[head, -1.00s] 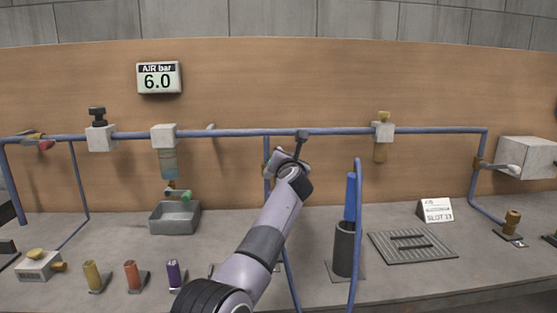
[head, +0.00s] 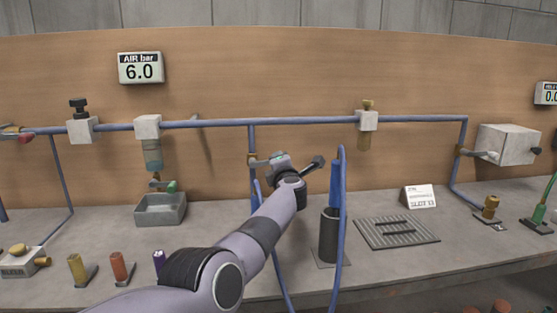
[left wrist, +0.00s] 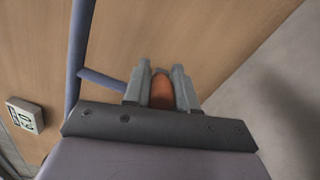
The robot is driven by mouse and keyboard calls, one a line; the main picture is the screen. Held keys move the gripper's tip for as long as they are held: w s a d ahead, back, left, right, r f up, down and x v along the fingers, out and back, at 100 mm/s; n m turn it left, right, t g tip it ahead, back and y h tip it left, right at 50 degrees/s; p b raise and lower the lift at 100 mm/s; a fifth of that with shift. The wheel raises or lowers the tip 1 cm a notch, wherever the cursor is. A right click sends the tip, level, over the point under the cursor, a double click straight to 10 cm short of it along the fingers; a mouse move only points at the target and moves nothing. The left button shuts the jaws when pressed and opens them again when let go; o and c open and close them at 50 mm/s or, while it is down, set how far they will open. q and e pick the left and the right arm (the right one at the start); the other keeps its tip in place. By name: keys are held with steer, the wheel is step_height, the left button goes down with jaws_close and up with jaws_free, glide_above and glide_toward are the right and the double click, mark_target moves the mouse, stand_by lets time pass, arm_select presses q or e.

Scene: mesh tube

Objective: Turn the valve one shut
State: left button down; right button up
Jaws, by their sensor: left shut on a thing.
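My left gripper (head: 270,160) is at the vertical drop pipe (head: 252,140) below the blue main pipe. A small brass valve body (head: 252,158) shows on that pipe, just left of the gripper. In the left wrist view, the two grey fingers (left wrist: 161,78) are shut on an orange handle (left wrist: 162,93), which lies between them. The handle's far end and its joint to the valve are hidden. I cannot read a valve number. My right gripper is not in view.
The AIR bar display (head: 140,68) reads 6.0. Right of the arm stand a dark cylinder with a blue rod (head: 329,235) and a looping blue hose (head: 341,220). A grey tray (head: 160,208) and a flat grate (head: 396,232) are on the bench.

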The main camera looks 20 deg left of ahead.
arm_select(q)
steer(key=shift+f+m, duration=0.45)
steer(key=shift+m, duration=0.15)
steer(key=c, duration=0.9)
jaws_free()
step_height(320, 180, up, 7)
steer(key=p, duration=0.3)
steer(key=shift+f, duration=0.15)
step_height(320, 180, up, 13)
steer(key=p, duration=0.1)
steer(key=shift+p, duration=0.3)
